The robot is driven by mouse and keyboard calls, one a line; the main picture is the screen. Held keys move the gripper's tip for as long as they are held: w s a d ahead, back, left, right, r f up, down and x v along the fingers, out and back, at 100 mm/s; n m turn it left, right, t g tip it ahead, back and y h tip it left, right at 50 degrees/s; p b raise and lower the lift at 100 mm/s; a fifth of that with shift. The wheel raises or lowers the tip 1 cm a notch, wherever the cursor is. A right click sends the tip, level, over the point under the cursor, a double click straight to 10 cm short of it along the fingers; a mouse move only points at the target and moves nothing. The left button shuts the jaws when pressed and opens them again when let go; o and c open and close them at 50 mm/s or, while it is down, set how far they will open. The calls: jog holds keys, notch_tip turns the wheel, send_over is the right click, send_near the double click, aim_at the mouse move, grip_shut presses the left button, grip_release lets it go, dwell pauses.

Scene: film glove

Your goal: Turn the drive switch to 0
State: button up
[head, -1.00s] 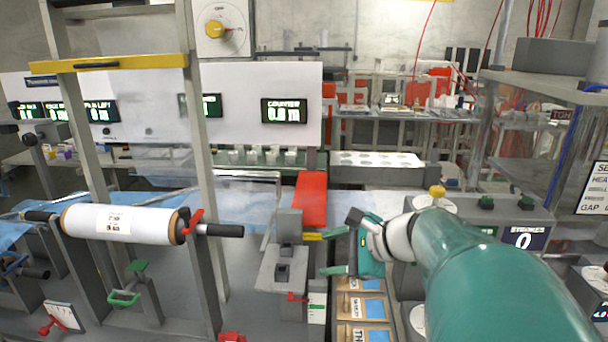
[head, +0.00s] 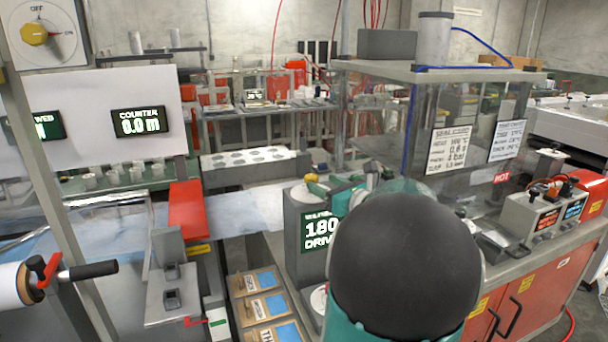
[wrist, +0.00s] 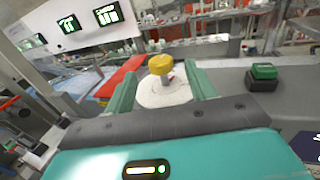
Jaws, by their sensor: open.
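A yellow knob (wrist: 160,65) stands on a round white dial (wrist: 165,92) on top of a grey console (wrist: 225,80). In the head view, the yellow knob (head: 311,178) is at the console's top, above a dark display (head: 317,232) partly reading "180" and "DRIV". My gripper (wrist: 162,85) is open and empty. In the wrist view its two green fingers stand either side of the dial, with the knob beyond and between their tips. I cannot tell whether they touch it. The dial's marks are unreadable. In the head view my arm hides much of the console and gripper (head: 330,186).
A green button (wrist: 264,72) on a black base sits right of the knob on the same console. Another yellow knob (head: 40,34), marked OFF and ON, is on an upright panel at the upper left. A glass-sided bench (head: 470,135) stands on the right.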

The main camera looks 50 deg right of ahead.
jog(key=x, duration=0.8)
jog(key=shift+w, duration=0.1)
jog(key=shift+c, duration=0.3)
jog(key=c, duration=0.9)
jog(key=shift+a+n+t+y, duration=0.1)
jog(key=shift+n+t+y, duration=0.2)
jog(key=shift+n+y, duration=0.9)
jog(key=shift+a+r+n+y, duration=0.15)
jog(key=shift+n+y, duration=0.4)
jog(key=shift+y, duration=0.65)
jog(key=shift+a+f+n+y, duration=0.15)
jog(key=shift+n+y, duration=0.4)
jog(key=shift+y, duration=0.65)
jog(key=shift+r, duration=0.1)
jog(key=o, duration=1)
jog(key=shift+c, duration=0.2)
